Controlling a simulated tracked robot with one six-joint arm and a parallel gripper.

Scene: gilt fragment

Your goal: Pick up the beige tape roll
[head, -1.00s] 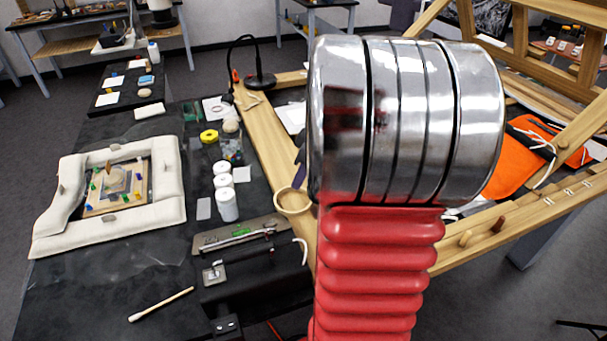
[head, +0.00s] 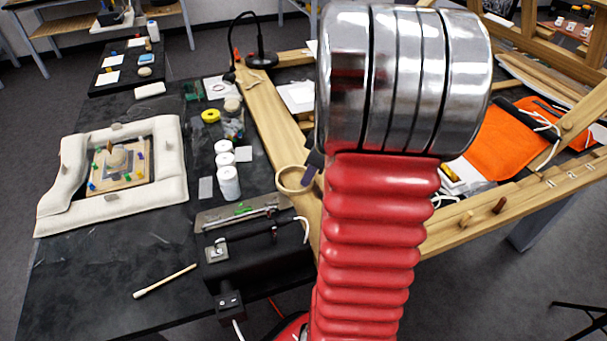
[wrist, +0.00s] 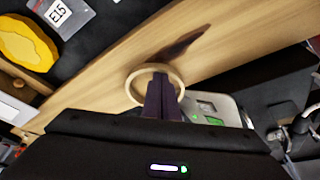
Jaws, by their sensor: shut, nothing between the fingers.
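The beige tape roll (head: 289,189) is a pale ring on the wooden beam, just left of my red arm in the head view. In the wrist view the tape roll (wrist: 131,91) shows as a ring at the centre, with a dark shadow on the wood beyond it. My gripper (wrist: 160,80) has dark purple fingers that are shut with nothing between them. They overlap the ring's opening and near side in the wrist view; whether they are inside it or above it I cannot tell. In the head view the purple fingertip (head: 309,175) shows at the ring's right side.
White jars (head: 229,182) and a yellow roll (head: 210,116) stand on the dark table to the left. A black device (head: 258,262) and a metal tray (head: 222,219) lie close by. A white padded frame (head: 60,200) is farther left. An orange cloth (head: 500,145) lies at the right.

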